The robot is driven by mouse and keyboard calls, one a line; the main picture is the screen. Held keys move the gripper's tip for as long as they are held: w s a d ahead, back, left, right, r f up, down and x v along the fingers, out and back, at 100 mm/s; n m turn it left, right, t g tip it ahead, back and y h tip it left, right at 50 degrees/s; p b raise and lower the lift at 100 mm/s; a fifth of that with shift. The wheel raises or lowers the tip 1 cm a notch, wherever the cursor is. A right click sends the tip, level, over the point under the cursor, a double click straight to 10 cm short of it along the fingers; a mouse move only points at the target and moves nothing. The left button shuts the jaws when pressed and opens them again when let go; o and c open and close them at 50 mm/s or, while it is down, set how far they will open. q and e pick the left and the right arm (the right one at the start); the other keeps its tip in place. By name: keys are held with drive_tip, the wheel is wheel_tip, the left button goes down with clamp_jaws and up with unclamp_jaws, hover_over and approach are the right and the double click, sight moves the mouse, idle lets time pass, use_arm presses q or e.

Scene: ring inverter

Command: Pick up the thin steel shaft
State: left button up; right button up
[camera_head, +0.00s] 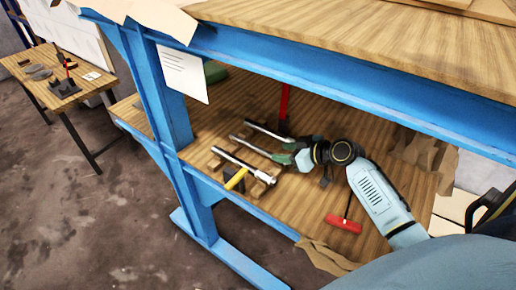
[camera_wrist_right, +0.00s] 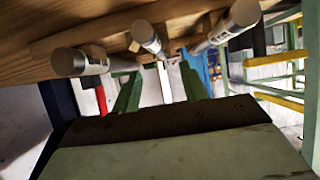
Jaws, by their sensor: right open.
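Three steel shafts lie side by side on wooden supports on the lower shelf. The middle one (camera_head: 250,146) looks thinnest in the head view; its end also shows in the right wrist view (camera_wrist_right: 146,36). The far shaft (camera_head: 266,131) and the thicker near shaft (camera_head: 240,165) flank it; two outer ends show in the wrist view. My right gripper (camera_head: 284,152) has green fingers and is open at the right end of the middle shaft. In the wrist view its fingers (camera_wrist_right: 160,84) point along that shaft; I cannot tell whether they touch it. My left gripper is not in view.
A yellow-handled tool (camera_head: 236,179) lies by the near shaft. A red-handled tool (camera_head: 343,225) lies nearer the shelf's front. A red post (camera_head: 284,103) stands behind the shafts. The blue bench beam (camera_head: 340,78) and leg (camera_head: 165,100) bound the shelf opening.

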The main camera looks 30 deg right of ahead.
sight(263, 150)
drive_tip(key=x, duration=0.2)
drive_tip(key=shift+w+f, duration=0.15)
drive_tip(key=shift+w, duration=0.3)
drive_tip(key=x, duration=0.4)
drive_tip(key=shift+w, duration=0.15)
drive_tip(key=shift+w+a, duration=0.15)
drive_tip(key=shift+w, duration=0.15)
drive_tip(key=shift+w+a+f, duration=0.1)
drive_tip(key=shift+f, duration=0.05)
drive_tip(key=shift+c, duration=0.3)
clamp_jaws()
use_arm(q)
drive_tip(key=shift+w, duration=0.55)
use_arm(e)
drive_tip(key=shift+w, duration=0.1)
